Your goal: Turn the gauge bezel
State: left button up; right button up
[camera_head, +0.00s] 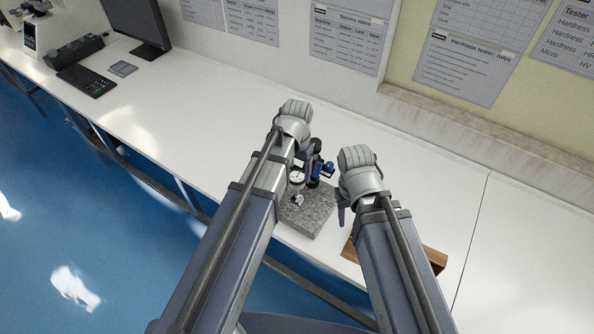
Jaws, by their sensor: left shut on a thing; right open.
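The gauge (297,177) is a small round white dial on a stand with a dark post (314,148) and blue clamp parts (322,169). The stand rises from a speckled grey stone base (311,214). The bezel is too small to make out apart from the dial. My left gripper (301,152) is at the upper part of the stand, just above the dial, and shut on it. Its fingertips are mostly hidden by my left arm, so the exact contact is unclear. My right gripper (342,214) is open, to the right of the stand and apart from it.
A wooden block or box (434,260) lies on the white bench (215,125), partly behind my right arm. The wall is behind; bench between is clear.

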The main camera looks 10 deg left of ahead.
aim_at(297, 176)
pick_arm(q)
jog(key=shift+m, duration=0.6)
jog(key=o, duration=1.3)
jog(key=shift+r, duration=0.15)
notch_tip(297, 176, up, 8)
jog(key=p, duration=0.8)
jog(key=shift+f, duration=0.2)
jog(key=shift+f, duration=0.15)
